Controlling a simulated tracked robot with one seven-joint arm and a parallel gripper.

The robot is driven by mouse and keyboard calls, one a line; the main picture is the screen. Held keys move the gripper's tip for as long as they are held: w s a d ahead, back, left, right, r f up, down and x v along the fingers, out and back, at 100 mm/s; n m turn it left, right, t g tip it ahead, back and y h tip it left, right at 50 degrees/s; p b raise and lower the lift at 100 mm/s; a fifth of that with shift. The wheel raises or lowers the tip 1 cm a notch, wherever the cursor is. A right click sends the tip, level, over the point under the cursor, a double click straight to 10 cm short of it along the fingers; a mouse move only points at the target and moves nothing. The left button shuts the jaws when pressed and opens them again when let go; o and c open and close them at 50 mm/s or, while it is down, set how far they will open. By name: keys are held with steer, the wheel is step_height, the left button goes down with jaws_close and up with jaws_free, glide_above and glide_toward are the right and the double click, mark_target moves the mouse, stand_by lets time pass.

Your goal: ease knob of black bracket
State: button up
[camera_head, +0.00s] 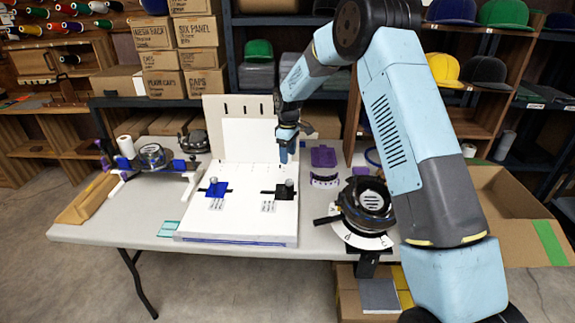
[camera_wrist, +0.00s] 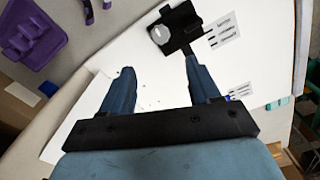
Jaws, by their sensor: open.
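The black bracket (camera_head: 284,194) lies on the right part of the white board (camera_head: 235,222), with a grey knob standing on it. In the wrist view the black bracket (camera_wrist: 181,27) is at the top, with its round pale knob (camera_wrist: 161,34) at its left. A blue bracket (camera_head: 217,189) with a similar knob sits to its left on the board. My gripper (camera_head: 284,158) is above the board, behind the black bracket in the head view, pointing down. In the wrist view my gripper (camera_wrist: 158,75) is open, its fingers apart and empty, with the bracket beyond the fingertips.
A purple holder (camera_head: 323,157) and a round cap clamp (camera_head: 367,203) stand right of the board. Another clamp (camera_head: 152,157) is on the table at left. The board's upright back panel (camera_head: 245,135) rises behind. Free board surface surrounds both brackets.

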steer(key=shift+r, duration=1.1)
steer(key=s+d+r+m+t, duration=0.1)
steer(key=s+d+r+m, duration=0.1)
steer(key=s+d+r, duration=0.5)
steer(key=s+d+r+m+t, duration=0.1)
steer(key=s+d+r+m, duration=0.2)
steer(key=r, duration=0.6)
steer(key=s+d+r+m+t, duration=0.1)
steer(key=s+d+r, duration=0.3)
steer(key=s+r, duration=0.35)
steer(key=s+d+r+m+t, duration=0.1)
steer(key=s+d+m, duration=0.2)
steer(key=s, duration=1.1)
steer(key=s+d+r+m+t, duration=0.1)
steer(key=s+d+m, duration=0.3)
steer(key=s, duration=1)
steer(key=d+r, duration=0.1)
steer(key=d, duration=0.2)
steer(key=shift+d+r+t, duration=0.25)
steer(key=shift+d+t, duration=0.05)
steer(key=shift+s, duration=0.1)
